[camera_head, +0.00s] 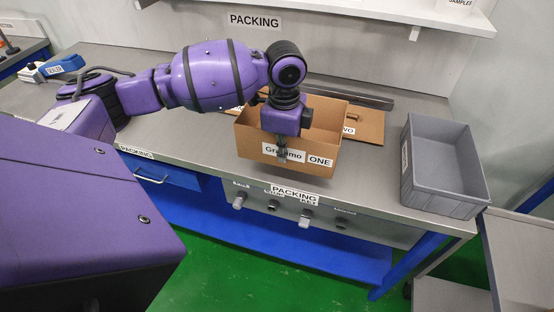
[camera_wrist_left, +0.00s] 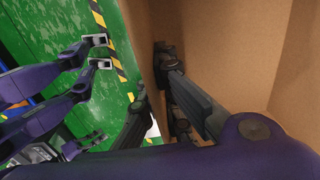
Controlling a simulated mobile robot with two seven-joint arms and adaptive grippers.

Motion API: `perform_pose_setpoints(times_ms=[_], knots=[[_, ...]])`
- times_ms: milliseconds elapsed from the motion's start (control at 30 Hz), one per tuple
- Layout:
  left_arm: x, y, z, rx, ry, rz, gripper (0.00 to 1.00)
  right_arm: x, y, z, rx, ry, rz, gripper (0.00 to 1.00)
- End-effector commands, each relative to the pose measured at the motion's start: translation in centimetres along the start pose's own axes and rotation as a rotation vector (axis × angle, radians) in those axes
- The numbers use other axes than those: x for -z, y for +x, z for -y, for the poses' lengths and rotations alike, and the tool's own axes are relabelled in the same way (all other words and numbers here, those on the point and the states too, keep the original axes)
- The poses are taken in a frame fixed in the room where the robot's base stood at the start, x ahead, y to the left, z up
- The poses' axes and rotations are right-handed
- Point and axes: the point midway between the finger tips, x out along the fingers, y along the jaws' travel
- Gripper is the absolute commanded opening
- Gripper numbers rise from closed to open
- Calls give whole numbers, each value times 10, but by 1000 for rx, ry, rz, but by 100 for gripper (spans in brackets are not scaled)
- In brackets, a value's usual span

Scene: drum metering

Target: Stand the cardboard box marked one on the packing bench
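The cardboard box marked one (camera_head: 322,146) is open-topped and upright at the front middle of the packing bench (camera_head: 205,150). Its label side faces the bench's front edge. Whether its base touches the bench is hard to tell. My left gripper (camera_head: 283,150) points down over the box's front wall and covers part of the label. In the left wrist view, one finger (camera_wrist_left: 178,95) is inside the box and the other is outside, with the cardboard wall (camera_wrist_left: 142,45) pinched between them. My right gripper is not in view.
Another cardboard box (camera_head: 365,128), whose label is partly hidden, lies just behind. A grey crate (camera_head: 440,190) stands at the bench's right end. A blue tool (camera_head: 62,65) lies at the left. Knobs (camera_head: 306,216) line the front. Bare bench shows left of the box.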

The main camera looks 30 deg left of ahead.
Motion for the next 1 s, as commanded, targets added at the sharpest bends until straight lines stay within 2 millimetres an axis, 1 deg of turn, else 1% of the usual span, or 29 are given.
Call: perform_pose_setpoints(times_ms=[33,100,367,433,500,600,867,1000], knots=[[-6,11,4,-3,-5,1,0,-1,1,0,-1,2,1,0],[-11,19,9,-2,-3,2,0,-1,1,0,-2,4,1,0],[-19,33,18,0,-3,1,0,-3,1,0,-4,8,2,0],[-24,41,21,-1,-2,1,0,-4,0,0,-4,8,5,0],[-22,53,20,-2,-1,1,0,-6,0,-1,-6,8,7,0],[-22,66,20,-1,-2,0,0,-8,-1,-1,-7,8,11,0],[-22,67,20,3,-1,0,0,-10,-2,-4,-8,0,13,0],[-22,70,20,2,-1,0,0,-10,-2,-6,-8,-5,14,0]])
